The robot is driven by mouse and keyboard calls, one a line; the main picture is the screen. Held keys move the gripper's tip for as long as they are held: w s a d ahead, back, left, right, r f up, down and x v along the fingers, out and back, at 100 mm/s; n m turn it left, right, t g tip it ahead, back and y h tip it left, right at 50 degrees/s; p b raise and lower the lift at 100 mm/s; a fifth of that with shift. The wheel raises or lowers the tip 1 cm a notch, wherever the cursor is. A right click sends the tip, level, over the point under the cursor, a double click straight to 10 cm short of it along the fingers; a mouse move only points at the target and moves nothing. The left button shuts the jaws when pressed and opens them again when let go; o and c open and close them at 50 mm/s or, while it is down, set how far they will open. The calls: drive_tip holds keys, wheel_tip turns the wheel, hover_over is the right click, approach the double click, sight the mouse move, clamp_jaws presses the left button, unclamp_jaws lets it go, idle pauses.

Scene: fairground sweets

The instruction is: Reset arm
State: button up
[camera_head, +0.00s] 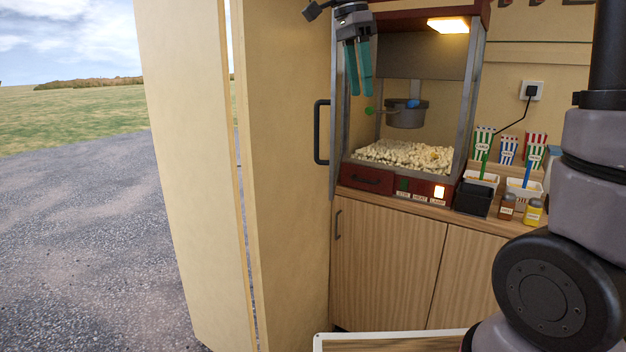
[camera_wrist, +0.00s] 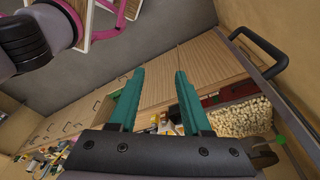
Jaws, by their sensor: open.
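My gripper (camera_head: 357,68) shows at the top middle of the head view, with two teal fingers pointing down in front of the popcorn machine (camera_head: 371,181). In the wrist view my gripper (camera_wrist: 158,92) has its fingers spread apart with nothing between them. The machine holds a heap of popcorn (camera_head: 405,155) under a hanging grey kettle (camera_head: 407,115), and its lamp is lit. The popcorn (camera_wrist: 240,118) also shows at the right of the wrist view. The fingers look apart from the machine, though the exact gap is hard to tell.
A black door handle (camera_head: 321,132) is on the cream panel (camera_head: 285,180) left of the machine. Striped popcorn boxes (camera_head: 507,151), a black bin (camera_head: 472,198), a brown jar (camera_head: 507,207) and a yellow jar (camera_head: 533,212) stand on the counter to the right. Open ground lies outside at left.

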drive_tip(key=s+d+f+n+t+y, duration=0.2)
drive_tip(key=s+d+n+t, duration=0.1)
drive_tip(key=s+d+n, duration=0.2)
drive_tip(key=s+d+f+n+t+y, duration=0.2)
drive_tip(key=s+d+f+n+t, duration=0.1)
drive_tip(key=d, duration=0.7)
drive_tip(key=shift+s+d+n+t, duration=0.25)
drive_tip(key=shift+s+n+t, duration=0.25)
drive_tip(key=shift+s+n, duration=0.55)
